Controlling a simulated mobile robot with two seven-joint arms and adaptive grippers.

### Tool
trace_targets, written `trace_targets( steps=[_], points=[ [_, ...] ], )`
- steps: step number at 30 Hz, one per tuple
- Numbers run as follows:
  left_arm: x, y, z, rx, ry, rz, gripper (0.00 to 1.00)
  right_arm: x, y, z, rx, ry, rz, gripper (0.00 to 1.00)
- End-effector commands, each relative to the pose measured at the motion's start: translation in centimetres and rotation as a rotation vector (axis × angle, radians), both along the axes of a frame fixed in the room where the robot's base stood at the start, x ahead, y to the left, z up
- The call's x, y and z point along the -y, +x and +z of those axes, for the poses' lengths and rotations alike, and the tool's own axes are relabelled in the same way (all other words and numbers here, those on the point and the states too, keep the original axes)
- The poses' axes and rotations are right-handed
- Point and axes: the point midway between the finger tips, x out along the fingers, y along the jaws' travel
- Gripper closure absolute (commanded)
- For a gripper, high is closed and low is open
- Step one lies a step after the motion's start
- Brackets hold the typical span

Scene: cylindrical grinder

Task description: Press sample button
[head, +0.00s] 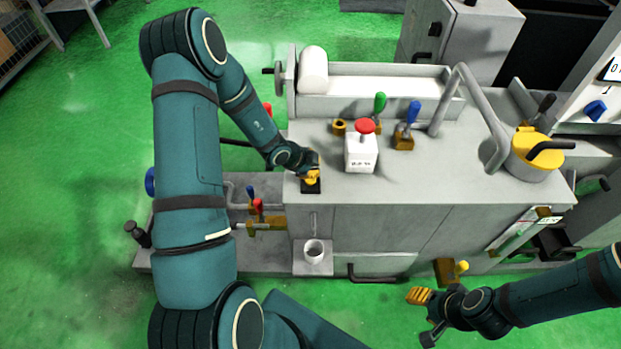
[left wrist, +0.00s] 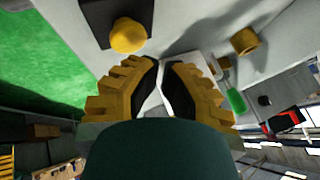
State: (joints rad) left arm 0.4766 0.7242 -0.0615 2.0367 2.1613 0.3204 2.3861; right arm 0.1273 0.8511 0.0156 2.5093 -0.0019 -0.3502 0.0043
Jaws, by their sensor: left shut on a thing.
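The sample button is likely the round yellow button (left wrist: 128,36) on a black plate (left wrist: 105,15), seen in the left wrist view. In the head view its black plate (head: 311,188) is at the machine top's front left corner, and my gripper partly covers the button. My left gripper (head: 312,172) is right over this spot. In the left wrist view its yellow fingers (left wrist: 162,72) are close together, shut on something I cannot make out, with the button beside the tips. Contact with the button cannot be told. My right gripper (head: 422,317) is open and empty at the lower right.
A brass ring (head: 339,127), a green lever (head: 379,104) and a blue lever (head: 412,112) are behind. A yellow-topped cylinder (head: 533,150) stands right. The machine's front top surface is mostly clear.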

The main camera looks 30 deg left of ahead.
Motion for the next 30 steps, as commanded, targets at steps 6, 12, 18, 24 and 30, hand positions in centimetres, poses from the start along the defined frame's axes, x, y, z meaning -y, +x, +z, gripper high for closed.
trace_targets(
  steps=[6,12,18,24,30],
  points=[
    [0.0,0.0,-0.05,0.0,0.0,0.0,1.0,0.0,-0.01,-0.03,0.0,0.0,0.0,0.53],
    [0.01,0.0,-0.67,0.0,0.0,0.0,1.0,0.0,-0.01,-0.39,0.0,0.0,0.0,0.53],
    [0.0,0.01,-0.87,0.0,0.0,0.0,1.0,0.0,0.0,-0.48,0.0,0.0,0.0,0.53],
    [-0.01,0.0,-0.85,0.0,0.0,0.0,1.0,0.0,0.0,-0.46,0.0,0.0,0.0,0.53],
    [0.0,0.01,-1.0,0.0,0.0,0.0,1.0,0.0,0.0,-0.57,0.0,0.0,0.0,0.53]
  ],
)
